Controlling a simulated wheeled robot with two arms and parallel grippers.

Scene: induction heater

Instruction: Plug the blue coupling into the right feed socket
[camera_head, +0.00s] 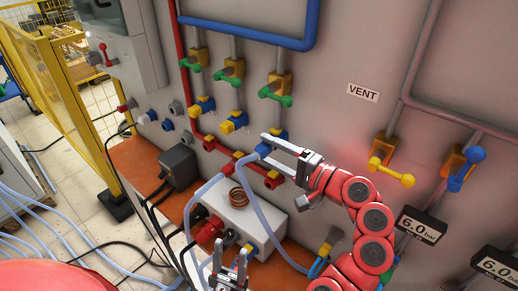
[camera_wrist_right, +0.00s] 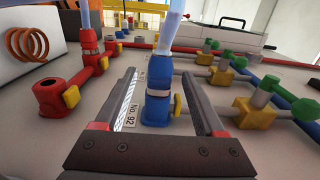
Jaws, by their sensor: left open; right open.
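The blue coupling (camera_head: 263,149) is at the wall panel, with a pale blue hose running from it. In the right wrist view the blue coupling (camera_wrist_right: 158,80) stands upright on a blue socket (camera_wrist_right: 156,112) beside the "No. 92" label. The two look in line and touching; I cannot tell how deeply it is seated. My right gripper (camera_head: 271,149) is open, its fingers on either side of the coupling, with gaps visible in the right wrist view (camera_wrist_right: 160,76). My left gripper (camera_head: 232,272) is open and empty low in the head view, in front of the white box.
A red coupling (camera_wrist_right: 88,40) with a hose stands on the red pipe, near an open red socket (camera_wrist_right: 48,92). Green and yellow valves (camera_head: 276,88) line the panel above. A white box (camera_head: 240,216) with a copper coil (camera_head: 239,196) sits below. Loose hoses hang nearby.

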